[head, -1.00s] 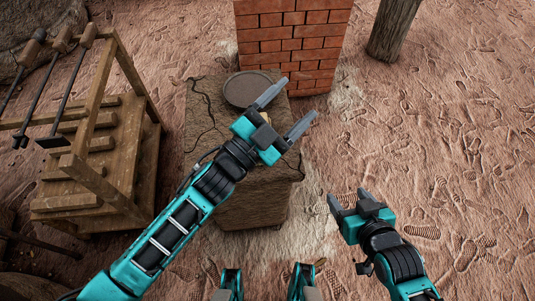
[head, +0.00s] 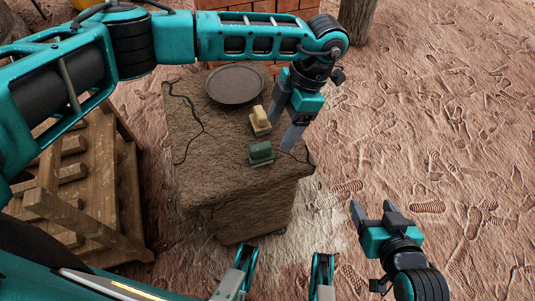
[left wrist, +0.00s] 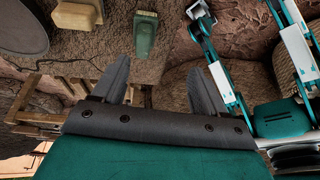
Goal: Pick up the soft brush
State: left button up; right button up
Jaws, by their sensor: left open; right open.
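Two small brush-like blocks lie on the cracked stone block (head: 190,150): a tan one with a pale top (head: 260,117) and a green one (head: 261,152) nearer me. I cannot tell which is the soft brush. My left gripper (head: 283,122) is open and empty, pointing down just right of both blocks. In the left wrist view, the green block (left wrist: 145,36) lies beyond the open left fingers (left wrist: 162,72), and the tan block (left wrist: 77,14) is further left. My right gripper (head: 372,210) is open and empty over the ground at the right.
A dark round plate (head: 235,86) lies at the back of the stone block. A brick structure (head: 260,6) stands behind it, and a wooden rack (head: 95,180) stands on the left. A wooden post (head: 357,20) is at the back right. The ground at the right is clear.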

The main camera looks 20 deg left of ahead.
aim_at(262, 146)
pick_arm(q)
jog(key=shift+y, duration=0.4)
jog(key=a+f, duration=0.1)
jog(key=f, duration=0.1)
jog(key=a+f, duration=0.1)
jog(key=f, duration=0.1)
jog(key=a+f+b, duration=0.1)
jog(key=f, duration=0.1)
jog(key=shift+s+a, duration=0.2)
jog(key=shift+w+b+x, duration=0.15)
jog(key=shift+b+x, duration=0.2)
jog(key=shift+x, duration=1.1)
jog(key=shift+w+b+x, duration=0.2)
jog(key=shift+b+x, duration=0.1)
jog(key=shift+x, duration=1.2)
jog(key=shift+c, duration=0.3)
jog(key=c, duration=1.1)
notch_tip(262, 146, up, 20)
jog(key=p, duration=0.4)
